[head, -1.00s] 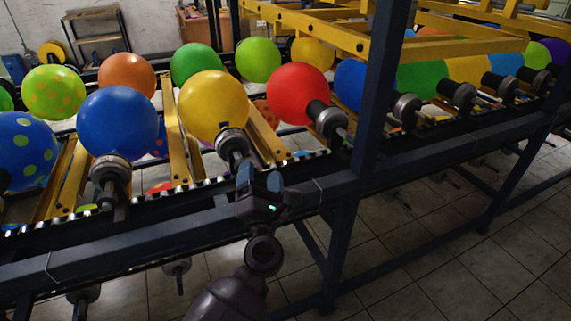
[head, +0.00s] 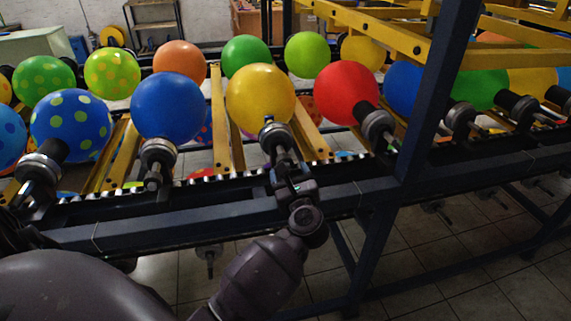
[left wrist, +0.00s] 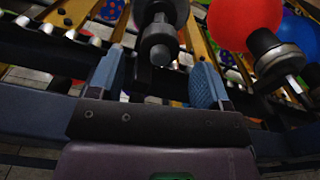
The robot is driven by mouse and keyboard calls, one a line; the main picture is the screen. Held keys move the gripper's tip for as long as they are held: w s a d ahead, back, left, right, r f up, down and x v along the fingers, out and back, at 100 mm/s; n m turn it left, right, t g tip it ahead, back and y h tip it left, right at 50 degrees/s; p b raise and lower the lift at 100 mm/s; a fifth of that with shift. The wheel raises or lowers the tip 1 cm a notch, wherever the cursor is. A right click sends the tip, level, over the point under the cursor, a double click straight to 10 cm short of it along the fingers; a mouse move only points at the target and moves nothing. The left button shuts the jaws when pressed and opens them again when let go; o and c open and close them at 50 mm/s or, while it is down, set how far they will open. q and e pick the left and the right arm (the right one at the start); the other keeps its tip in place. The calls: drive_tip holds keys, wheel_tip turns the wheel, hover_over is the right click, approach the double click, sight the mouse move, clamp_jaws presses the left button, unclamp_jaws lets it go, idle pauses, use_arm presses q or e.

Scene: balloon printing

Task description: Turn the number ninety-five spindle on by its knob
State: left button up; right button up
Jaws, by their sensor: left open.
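The spindle (head: 276,137) below the yellow balloon (head: 262,96) is a grey metal collar with a knob (left wrist: 160,42) pointing toward me. No number is readable, so I cannot tell which spindle is ninety-five. My left gripper (head: 284,165) is in front of this spindle and partly hides it. In the left wrist view its blue-padded fingers (left wrist: 157,80) are apart, with nothing held between them. The knob appears just beyond and between the fingertips; I cannot tell whether they touch it. My right gripper is not in view.
A spindle (head: 158,155) with a blue balloon (head: 166,107) is to the left, and one (head: 377,124) with a red balloon (head: 346,92) to the right. A dark rail (head: 190,224) runs below them. A dark upright post (head: 437,90) stands right of the red balloon.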

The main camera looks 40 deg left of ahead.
sight(278, 144)
use_arm(q)
drive_tip(key=shift+x, duration=2.25)
drive_tip(key=c, duration=0.9)
